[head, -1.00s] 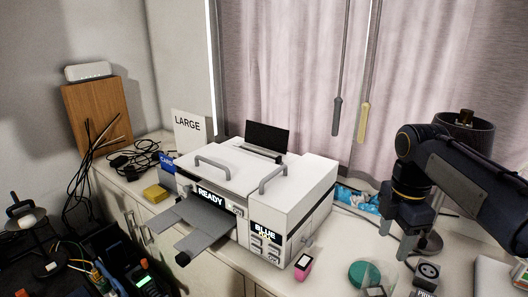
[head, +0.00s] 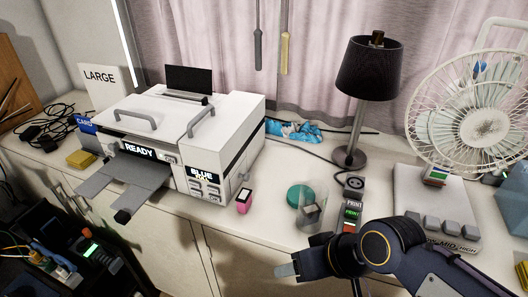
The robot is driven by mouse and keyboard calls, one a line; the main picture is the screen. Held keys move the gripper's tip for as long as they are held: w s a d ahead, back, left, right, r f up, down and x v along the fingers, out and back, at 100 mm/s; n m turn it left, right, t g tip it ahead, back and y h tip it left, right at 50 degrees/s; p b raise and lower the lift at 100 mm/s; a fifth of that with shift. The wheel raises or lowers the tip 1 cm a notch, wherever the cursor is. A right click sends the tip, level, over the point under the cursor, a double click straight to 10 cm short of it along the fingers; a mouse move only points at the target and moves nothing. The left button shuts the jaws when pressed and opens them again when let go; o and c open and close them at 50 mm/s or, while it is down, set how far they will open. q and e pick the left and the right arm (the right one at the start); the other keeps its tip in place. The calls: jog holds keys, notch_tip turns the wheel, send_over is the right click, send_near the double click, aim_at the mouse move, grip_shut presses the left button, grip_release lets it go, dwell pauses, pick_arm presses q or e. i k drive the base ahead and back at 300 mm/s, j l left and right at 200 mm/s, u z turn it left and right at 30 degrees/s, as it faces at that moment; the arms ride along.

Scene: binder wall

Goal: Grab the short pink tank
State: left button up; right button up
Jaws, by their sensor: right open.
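A short pink tank (head: 244,200) with a dark top stands upright on the counter, just right of the white printer's front corner. My right gripper (head: 287,270) is low in the head view, over the counter's front edge, pointing left. It is below and right of the pink tank, apart from it, open, with nothing seen between its fingers. My left gripper is out of view.
The white printer (head: 190,122) fills the counter's left. Right of the tank are a green disc (head: 300,196), a clear cup (head: 311,212), a PRINT button box (head: 353,190), a lamp (head: 369,70) and a fan (head: 480,115).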

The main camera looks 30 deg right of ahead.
aim_at(243, 200)
jog(key=z, duration=0.9)
